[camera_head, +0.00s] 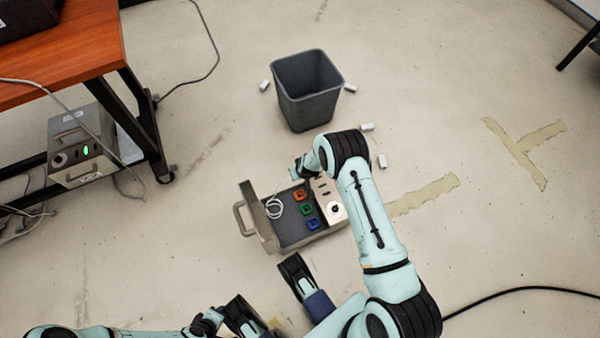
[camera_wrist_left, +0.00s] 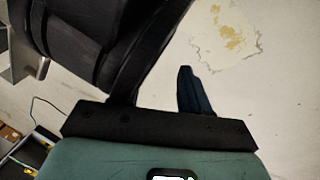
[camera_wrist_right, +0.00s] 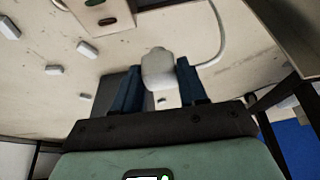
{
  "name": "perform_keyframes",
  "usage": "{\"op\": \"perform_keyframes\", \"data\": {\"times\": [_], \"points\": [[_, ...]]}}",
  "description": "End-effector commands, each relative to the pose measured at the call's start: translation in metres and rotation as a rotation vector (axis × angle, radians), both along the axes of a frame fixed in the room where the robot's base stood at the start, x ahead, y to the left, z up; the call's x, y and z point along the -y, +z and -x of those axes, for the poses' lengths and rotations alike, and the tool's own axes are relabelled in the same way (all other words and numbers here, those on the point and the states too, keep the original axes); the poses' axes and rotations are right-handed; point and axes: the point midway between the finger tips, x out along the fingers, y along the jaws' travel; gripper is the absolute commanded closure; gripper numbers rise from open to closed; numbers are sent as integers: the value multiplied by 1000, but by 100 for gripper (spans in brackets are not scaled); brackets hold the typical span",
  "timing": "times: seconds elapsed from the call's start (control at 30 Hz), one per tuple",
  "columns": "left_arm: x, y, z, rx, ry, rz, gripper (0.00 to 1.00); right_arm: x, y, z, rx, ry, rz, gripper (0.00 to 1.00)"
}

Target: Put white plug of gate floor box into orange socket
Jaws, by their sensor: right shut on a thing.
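The grey floor box (camera_head: 293,240) stands open on the floor in the head view. Inside it are an orange socket (camera_head: 300,195), a green socket (camera_head: 306,209) and a blue socket (camera_head: 313,224). My right gripper (camera_head: 300,169) is above the far edge of the box, beyond the orange socket. In the right wrist view it is shut on the white plug (camera_wrist_right: 158,58), whose cable (camera_wrist_right: 217,40) runs off to the right. My left gripper (camera_wrist_left: 160,82) is open and empty, low over bare floor.
A dark bin (camera_head: 308,95) stands beyond the box, with several small white blocks (camera_head: 382,161) around it. An orange-topped table (camera_head: 70,55) is at the left, with another grey box (camera_head: 80,145) under it. A black cable (camera_head: 520,290) lies at the right.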

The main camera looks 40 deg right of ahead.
Motion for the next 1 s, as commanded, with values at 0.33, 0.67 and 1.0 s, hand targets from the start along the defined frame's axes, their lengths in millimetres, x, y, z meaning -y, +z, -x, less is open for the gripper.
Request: {"op": "perform_keyframes", "data": {"times": [0.33,0.67,1.0], "points": [[-3,-10,40,-120,-4,9,57,0,0,0,0,0,0,89],[-11,-16,54,-168,9,2,57,0,0,0,0,0,0,89],[-20,-22,70,-219,29,-10,57,0,0,0,0,0,0,89]]}}
